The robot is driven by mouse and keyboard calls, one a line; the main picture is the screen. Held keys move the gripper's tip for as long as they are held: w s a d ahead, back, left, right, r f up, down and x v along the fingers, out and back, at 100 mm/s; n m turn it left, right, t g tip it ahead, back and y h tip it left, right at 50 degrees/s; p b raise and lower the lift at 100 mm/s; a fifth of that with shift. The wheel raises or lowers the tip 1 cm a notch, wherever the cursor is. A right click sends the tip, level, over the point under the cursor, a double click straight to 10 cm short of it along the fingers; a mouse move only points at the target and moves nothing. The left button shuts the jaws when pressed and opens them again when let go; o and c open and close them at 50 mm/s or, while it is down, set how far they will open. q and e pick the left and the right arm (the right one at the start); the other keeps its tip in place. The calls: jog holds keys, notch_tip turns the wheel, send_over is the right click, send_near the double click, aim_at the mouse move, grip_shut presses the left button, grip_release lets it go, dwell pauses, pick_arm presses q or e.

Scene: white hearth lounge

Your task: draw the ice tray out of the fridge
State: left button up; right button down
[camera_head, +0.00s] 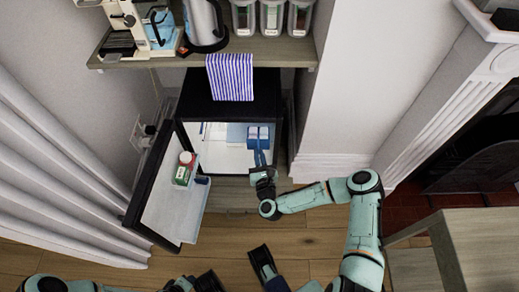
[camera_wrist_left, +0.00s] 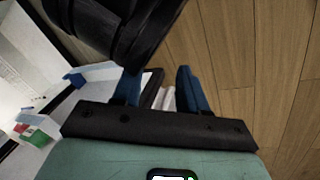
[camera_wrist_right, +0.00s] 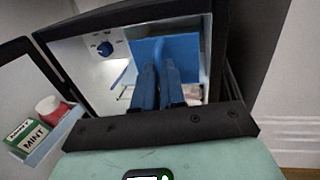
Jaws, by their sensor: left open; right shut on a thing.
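The blue ice tray (camera_head: 264,134) is in the upper part of the open fridge, at the right side of its mouth. In the right wrist view the tray (camera_wrist_right: 178,50) shows as a blue panel just beyond the fingers. My right gripper (camera_head: 260,158) reaches up to the tray's front and is shut on it; the fingers hide the part they grip. The black fridge (camera_head: 232,112) has its door (camera_head: 152,182) swung open to the left. My left gripper (camera_wrist_left: 158,88) is open and empty, low over the floor near the door.
A striped cloth (camera_head: 230,77) hangs over the fridge from a wooden shelf (camera_head: 270,52). A wooden table (camera_head: 478,240) stands at the lower right. Floor in front is mostly clear.

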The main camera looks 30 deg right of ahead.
pick_arm(q)
jog(key=shift+s+d+r+g+p, duration=0.15)
jog(key=shift+s+d+r+p, duration=0.15)
jog(key=shift+s, duration=0.15)
jog(key=shift+s+d+r+g+p, duration=0.1)
jog(key=shift+s+d+r+p, duration=0.1)
jog(key=shift+s+r, duration=0.25)
jog(key=shift+s+d+r+g+p, duration=0.15)
jog(key=shift+s+d+r+p, duration=0.1)
jog(key=shift+s, duration=0.25)
pick_arm(e)
jog(key=a+v, duration=0.1)
jog(key=v, duration=0.6)
jog(key=shift+a, duration=0.3)
pick_arm(q)
jog(key=shift+a, duration=0.1)
pick_arm(e)
jog(key=shift+w+r, duration=0.1)
